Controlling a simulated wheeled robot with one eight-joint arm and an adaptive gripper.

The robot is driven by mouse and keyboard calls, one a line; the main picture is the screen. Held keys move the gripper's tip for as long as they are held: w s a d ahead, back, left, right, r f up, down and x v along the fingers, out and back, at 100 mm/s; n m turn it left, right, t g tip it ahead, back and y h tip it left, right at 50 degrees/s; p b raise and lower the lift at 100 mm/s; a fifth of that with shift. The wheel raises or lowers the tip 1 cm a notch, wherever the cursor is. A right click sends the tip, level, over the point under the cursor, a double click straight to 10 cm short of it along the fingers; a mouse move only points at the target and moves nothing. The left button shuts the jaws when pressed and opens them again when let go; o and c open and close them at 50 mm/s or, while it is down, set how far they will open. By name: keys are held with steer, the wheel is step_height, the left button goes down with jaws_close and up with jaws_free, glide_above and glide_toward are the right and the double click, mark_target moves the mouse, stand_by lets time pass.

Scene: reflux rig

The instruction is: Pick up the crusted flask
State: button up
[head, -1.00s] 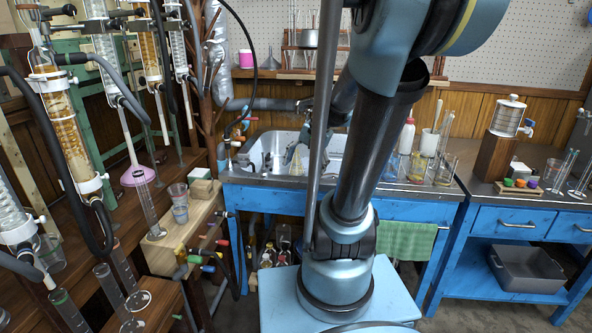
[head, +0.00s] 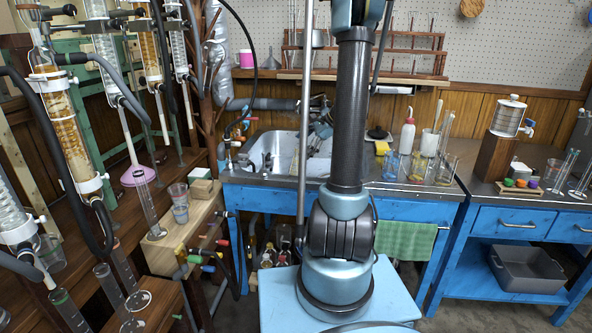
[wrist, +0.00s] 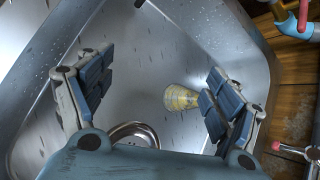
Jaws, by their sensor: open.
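The crusted flask (wrist: 182,97), a small clear vessel with a yellowish coating, lies in the metal sink in the wrist view. In the head view, my arm hides much of the sink (head: 262,145) and most of my gripper.
The sink's drain (wrist: 135,135) and raised walls surround the space under my gripper. Glassware and a white wash bottle (head: 407,136) stand right of the sink. Tall condensers (head: 66,130) crowd the left.

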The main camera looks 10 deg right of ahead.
steer(key=w+d+f+m+t+y, duration=0.1)
steer(key=w+d+f+m, duration=0.3)
steer(key=w, duration=0.3)
steer(key=m+t+y, duration=0.1)
steer(key=m+y, duration=0.1)
steer(key=m, duration=0.1)
glide_toward(296, 163)
steer(key=x, duration=0.3)
steer(key=w+d+x, duration=0.1)
steer(key=x, duration=0.3)
steer(key=w+f+x, duration=0.1)
steer(key=x, duration=0.3)
steer(key=shift+w+d, duration=0.1)
steer(key=shift+d, duration=0.1)
steer(key=shift+c, duration=0.5)
steer(key=c, duration=1.2)
steer(key=shift+r, duration=0.1)
